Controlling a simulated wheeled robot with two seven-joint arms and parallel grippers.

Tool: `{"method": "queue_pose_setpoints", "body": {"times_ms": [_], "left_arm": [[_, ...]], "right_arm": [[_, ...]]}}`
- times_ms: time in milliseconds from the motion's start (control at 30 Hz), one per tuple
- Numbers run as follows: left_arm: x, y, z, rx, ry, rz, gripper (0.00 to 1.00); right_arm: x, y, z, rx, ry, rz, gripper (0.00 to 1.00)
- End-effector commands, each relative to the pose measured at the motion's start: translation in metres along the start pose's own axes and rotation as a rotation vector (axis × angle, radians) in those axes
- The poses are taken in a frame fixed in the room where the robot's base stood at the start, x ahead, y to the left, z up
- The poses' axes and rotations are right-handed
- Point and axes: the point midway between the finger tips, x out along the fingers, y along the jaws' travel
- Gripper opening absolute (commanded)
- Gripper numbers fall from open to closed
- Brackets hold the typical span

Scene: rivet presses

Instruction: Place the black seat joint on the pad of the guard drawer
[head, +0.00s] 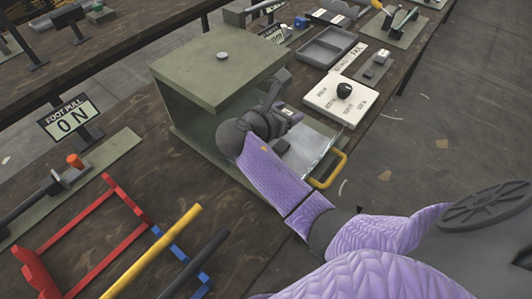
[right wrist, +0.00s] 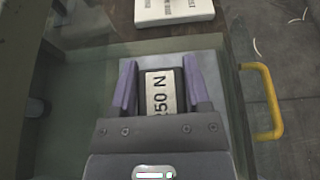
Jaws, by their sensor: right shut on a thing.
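My right gripper (right wrist: 158,80) is shut on a black block (right wrist: 180,92) with a pale label ending in "50 N", taken as the seat joint. In the head view the right gripper (head: 287,112) is over the pulled-out guard drawer (head: 312,150), beside the opening of the green guard (head: 215,70). The drawer has a grey floor and a yellow handle (head: 328,172), which also shows in the right wrist view (right wrist: 262,100). A small dark patch (head: 281,146) lies on the drawer; I cannot tell if it is the pad. My left gripper is out of view.
A white lettered plate with a black knob (head: 344,90) stands just beyond the drawer. A grey tray (head: 328,47) lies behind it. The floor beyond the handle is open.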

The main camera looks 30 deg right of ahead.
Motion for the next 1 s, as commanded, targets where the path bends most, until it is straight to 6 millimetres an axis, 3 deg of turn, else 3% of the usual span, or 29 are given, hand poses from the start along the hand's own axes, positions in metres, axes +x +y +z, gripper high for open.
{"method": "queue_pose_setpoints", "body": {"times_ms": [33,367,700,733,867,1000], "left_arm": [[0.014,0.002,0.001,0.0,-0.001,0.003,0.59],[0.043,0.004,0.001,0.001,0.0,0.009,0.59],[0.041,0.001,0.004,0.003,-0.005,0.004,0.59],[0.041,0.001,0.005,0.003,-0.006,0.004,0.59],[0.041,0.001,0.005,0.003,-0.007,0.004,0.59],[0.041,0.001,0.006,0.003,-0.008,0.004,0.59]], "right_arm": [[0.008,0.0,-0.02,-0.005,0.002,-0.003,0.03],[0.029,0.0,-0.071,-0.004,0.002,0.0,0.03],[0.03,0.001,-0.073,-0.001,0.001,0.002,0.03],[0.03,0.001,-0.073,0.0,0.001,0.002,0.65],[0.03,0.001,-0.072,0.0,0.001,0.002,0.93],[0.03,0.001,-0.072,-0.001,0.001,0.002,0.96]]}}
